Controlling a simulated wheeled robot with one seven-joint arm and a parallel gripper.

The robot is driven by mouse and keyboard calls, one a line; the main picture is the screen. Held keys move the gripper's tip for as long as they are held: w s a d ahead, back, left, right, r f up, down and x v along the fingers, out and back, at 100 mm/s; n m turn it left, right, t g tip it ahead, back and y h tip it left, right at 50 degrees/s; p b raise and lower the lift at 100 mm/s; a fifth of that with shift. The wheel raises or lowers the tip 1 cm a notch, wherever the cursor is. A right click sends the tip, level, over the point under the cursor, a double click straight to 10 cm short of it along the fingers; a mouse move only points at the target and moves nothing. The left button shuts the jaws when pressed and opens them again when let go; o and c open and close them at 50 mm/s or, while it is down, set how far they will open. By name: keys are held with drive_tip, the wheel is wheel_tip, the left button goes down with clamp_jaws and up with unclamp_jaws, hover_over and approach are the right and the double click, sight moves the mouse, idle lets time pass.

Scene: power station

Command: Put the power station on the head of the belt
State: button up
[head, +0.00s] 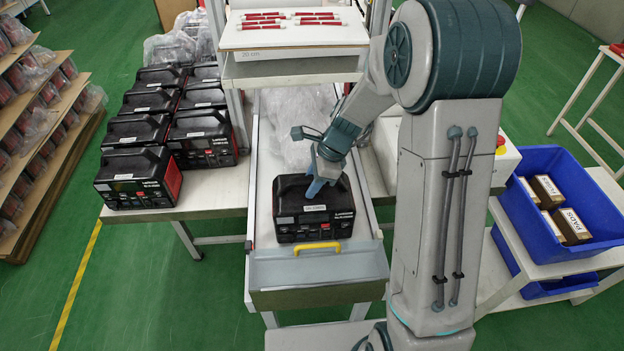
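A black and red power station (313,222) stands upright on the near end, the head, of the belt (262,205), close to a yellow handle. My gripper (318,188) is right at the top of this power station, over its carrying handle. The fingers overlap the handle, and I cannot tell whether they are closed around it or only touching it. More power stations (140,178) of the same kind stand in rows on the white table to the left of the belt.
A clear plastic-wrapped item (290,125) lies farther back on the belt. A white shelf (290,35) with red and white parts spans above it. A blue bin (570,235) with boxes stands on the right. A tilted rack (35,130) stands at far left.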

drive_tip(key=shift+o, duration=0.3)
drive_tip(key=shift+r, duration=0.1)
drive_tip(key=v, duration=1.1)
drive_tip(key=shift+d, duration=0.1)
drive_tip(key=s+d+r+n+t+h, duration=0.1)
drive_tip(key=s+d+r+n+h, duration=0.1)
drive_tip(key=s+n, duration=0.7)
drive_tip(key=s+d+r+n+t+h, duration=0.2)
drive_tip(key=s+d+r+n, duration=0.1)
drive_tip(key=s+n, duration=0.6)
drive_tip(key=shift+s+d+r, duration=0.15)
drive_tip(key=shift+s+d, duration=0.2)
drive_tip(key=shift+s, duration=0.65)
